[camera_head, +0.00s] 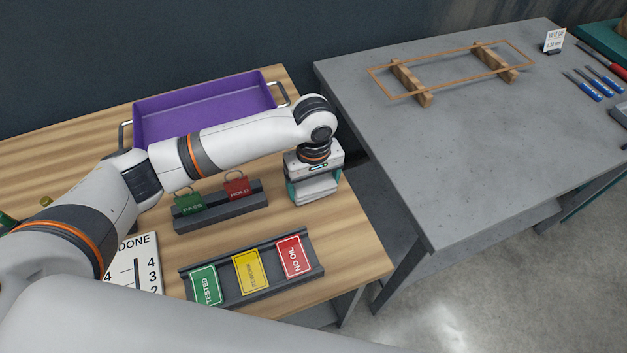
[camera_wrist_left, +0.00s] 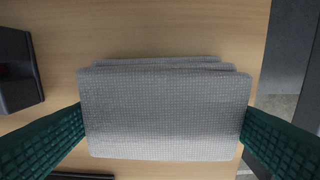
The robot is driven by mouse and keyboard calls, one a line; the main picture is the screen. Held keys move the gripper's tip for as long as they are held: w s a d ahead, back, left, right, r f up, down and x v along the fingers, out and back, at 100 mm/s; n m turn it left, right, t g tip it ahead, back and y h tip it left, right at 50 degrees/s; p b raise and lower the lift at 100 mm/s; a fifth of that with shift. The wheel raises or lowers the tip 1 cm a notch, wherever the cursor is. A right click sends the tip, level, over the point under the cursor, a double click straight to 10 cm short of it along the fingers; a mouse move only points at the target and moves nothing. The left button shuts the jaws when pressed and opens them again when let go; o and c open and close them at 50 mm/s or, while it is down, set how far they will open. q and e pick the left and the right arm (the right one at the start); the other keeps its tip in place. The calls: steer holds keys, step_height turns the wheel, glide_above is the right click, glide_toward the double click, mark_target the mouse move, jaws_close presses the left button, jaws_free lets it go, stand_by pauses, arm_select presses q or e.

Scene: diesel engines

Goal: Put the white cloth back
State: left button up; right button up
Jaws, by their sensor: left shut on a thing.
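The white cloth (camera_wrist_left: 165,112) is a folded, textured stack, greyish white in the left wrist view. It also shows in the head view (camera_head: 316,189) near the right edge of the wooden table. My left gripper (camera_head: 314,186) points down over it, and its green fingers are shut on the cloth from two sides. In the left wrist view the fingers (camera_wrist_left: 163,130) press on its left and right edges. Wood shows around the cloth; I cannot tell whether it touches the table. My right gripper is not in view.
A purple tray (camera_head: 140,127) stands at the back of the wooden table. A rack with green PASS and red HOLD tags (camera_head: 236,187) is left of the gripper. A holder with coloured cards (camera_head: 247,273) lies in front. A grey table (camera_head: 480,130) stands right, across a gap.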

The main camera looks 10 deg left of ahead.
mark_target(314, 182)
arm_select(q)
steer(key=o, duration=0.7)
steer(key=shift+f, duration=0.1)
step_height(314, 182, up, 12)
steer(key=shift+b, duration=0.35)
steer(key=shift+w, duration=0.1)
